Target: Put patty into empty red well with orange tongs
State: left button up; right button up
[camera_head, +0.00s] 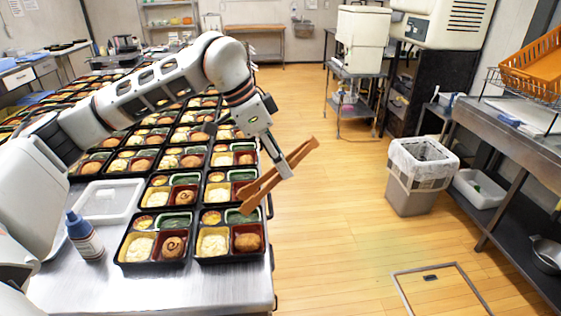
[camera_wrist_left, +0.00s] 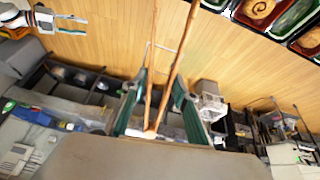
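My left gripper (camera_head: 284,168) is shut on the brown-orange tongs (camera_head: 300,154), which slant down-left over the right edge of the bento trays. The tongs (camera_wrist_left: 168,75) also show between its fingers in the left wrist view. No patty is visible in the tongs; their tips lie near the front right trays. A round brown patty (camera_head: 247,242) sits in a red well of the front right tray, and a swirled one (camera_head: 173,246) in the tray beside it. The tongs partly cover the tray behind; I cannot tell which red well is empty. My right gripper (camera_wrist_left: 72,25) appears open and empty.
Rows of filled black bento trays cover the table (camera_head: 225,290). A bin (camera_head: 420,180) and steel shelves are across the floor at right. The wooden floor between is clear.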

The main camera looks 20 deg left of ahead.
pick_arm(q)
notch_tip(320, 180, up, 8)
jog(key=p, duration=0.4)
